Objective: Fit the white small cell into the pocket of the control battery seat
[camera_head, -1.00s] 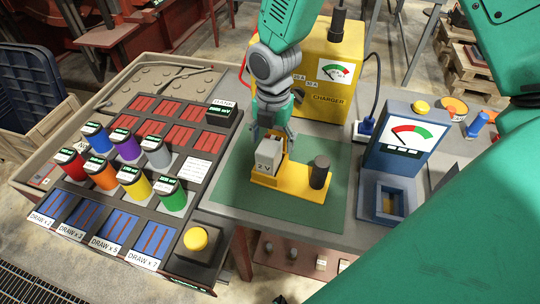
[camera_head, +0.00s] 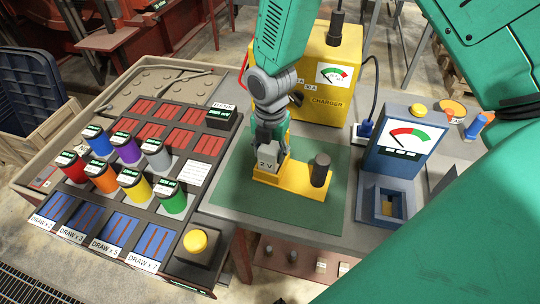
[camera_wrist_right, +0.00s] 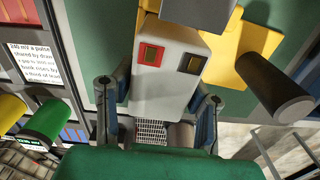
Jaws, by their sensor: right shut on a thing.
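The white small cell (camera_head: 269,155) bears a "2 V" label and stands at the left part of the yellow seat (camera_head: 300,188) on the green mat. My right gripper (camera_head: 269,138) is around its upper part from above, shut on it. In the right wrist view, the white cell (camera_wrist_right: 165,80), with a red-framed and a dark contact, lies between the fingers of my right gripper (camera_wrist_right: 163,100). The yellow seat (camera_wrist_right: 232,65) is behind it. Whether the cell's lower end is in a pocket is hidden. My left gripper is not in view.
A dark post (camera_head: 320,170) stands on the seat's right end. A blue meter (camera_head: 402,140) with an open pocket is to the right, and the yellow charger (camera_head: 325,75) is behind. A panel of coloured cylinders (camera_head: 131,182) fills the left. Green mat (camera_head: 300,218) is clear in front.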

